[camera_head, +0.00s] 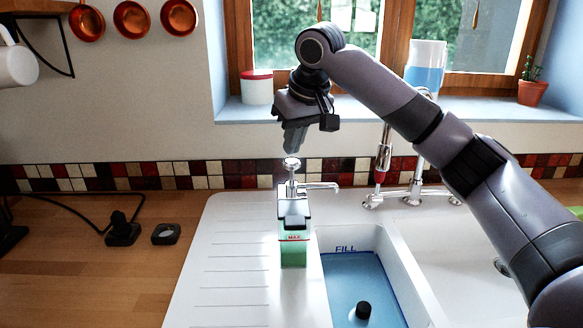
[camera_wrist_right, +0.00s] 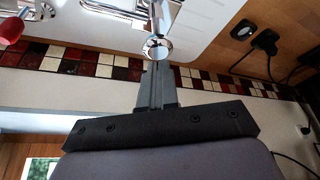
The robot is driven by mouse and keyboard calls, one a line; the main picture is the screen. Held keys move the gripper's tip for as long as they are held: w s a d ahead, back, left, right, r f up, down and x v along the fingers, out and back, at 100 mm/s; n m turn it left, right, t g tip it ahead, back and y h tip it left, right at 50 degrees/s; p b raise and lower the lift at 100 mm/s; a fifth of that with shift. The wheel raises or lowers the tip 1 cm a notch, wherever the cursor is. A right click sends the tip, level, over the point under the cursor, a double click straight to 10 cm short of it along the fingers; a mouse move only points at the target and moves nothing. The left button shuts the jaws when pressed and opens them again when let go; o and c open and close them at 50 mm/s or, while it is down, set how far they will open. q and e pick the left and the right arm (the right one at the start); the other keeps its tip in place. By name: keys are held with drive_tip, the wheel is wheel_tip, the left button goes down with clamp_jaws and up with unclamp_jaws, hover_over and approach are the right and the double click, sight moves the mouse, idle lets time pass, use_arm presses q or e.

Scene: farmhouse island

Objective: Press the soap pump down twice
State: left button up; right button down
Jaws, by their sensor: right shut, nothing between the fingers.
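The soap pump (camera_head: 293,228) stands upright on the white sink's drainboard, with green liquid in its clear body and a red MAX mark. Its round metal pump head (camera_head: 291,163) is on top, with a spout pointing right. My right gripper (camera_head: 293,150) is shut and empty, pointing down just above the pump head. In the right wrist view the shut fingertips (camera_wrist_right: 156,68) lie close to the shiny round head (camera_wrist_right: 157,47); I cannot tell whether they touch. My left gripper is not in view.
A sink basin (camera_head: 395,290) with blue water and a black plug is right of the pump. The chrome tap (camera_head: 415,190) stands behind the basins. The ribbed drainboard (camera_head: 225,265) left of the pump is clear. A black plug and cable (camera_head: 122,232) lie on the wooden counter.

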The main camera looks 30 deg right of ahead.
sight(292, 160)
drive_tip(key=shift+f, duration=0.15)
drive_tip(key=shift+f+b, duration=0.5)
drive_tip(key=shift+f, duration=1.05)
drive_tip(key=shift+r+p, duration=0.9)
drive_tip(key=shift+p, duration=0.15)
drive_tip(key=shift+r, duration=0.8)
drive_tip(key=shift+f, duration=0.1)
